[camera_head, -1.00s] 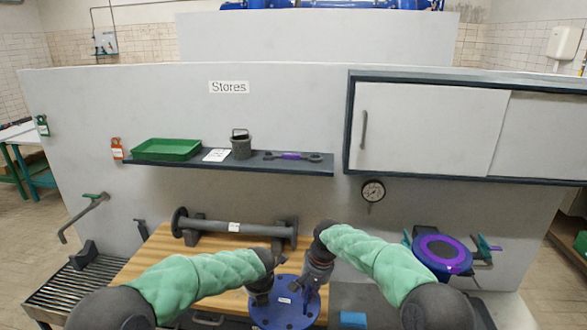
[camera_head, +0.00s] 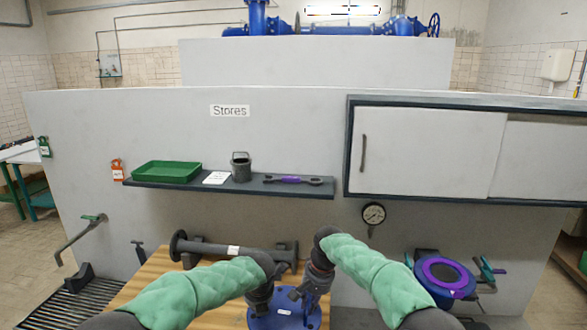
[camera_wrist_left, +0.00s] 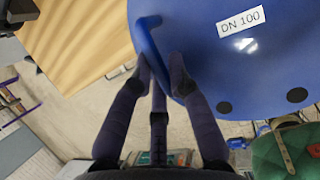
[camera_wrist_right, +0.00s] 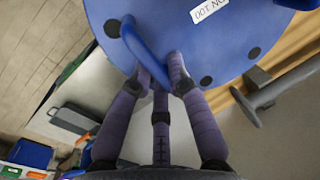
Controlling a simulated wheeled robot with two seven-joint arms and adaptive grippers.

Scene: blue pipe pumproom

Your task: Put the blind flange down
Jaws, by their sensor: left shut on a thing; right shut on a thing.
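The blind flange (camera_head: 284,319) is a blue disc with bolt holes, a white label and bar handles, at the bottom of the head view, partly cut off. The left wrist view shows its face (camera_wrist_left: 215,75) with the label "DN 100". My left gripper (camera_wrist_left: 161,75) is shut on one handle. My right gripper (camera_wrist_right: 161,72) is shut on another handle. In the head view my right gripper (camera_head: 308,296) and left gripper (camera_head: 262,302) stand over the disc. Floor shows below the flange in the left wrist view, so it is held up near the wooden bench top (camera_head: 135,290).
A grey flanged pipe (camera_head: 210,248) lies on supports on the bench. A shelf (camera_head: 345,192) holds a green tray (camera_head: 166,172), a grey pot (camera_head: 241,167) and a purple-handled tool (camera_head: 292,180). A blue and purple round piece (camera_head: 444,274) is at the right, below a gauge (camera_head: 374,214).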

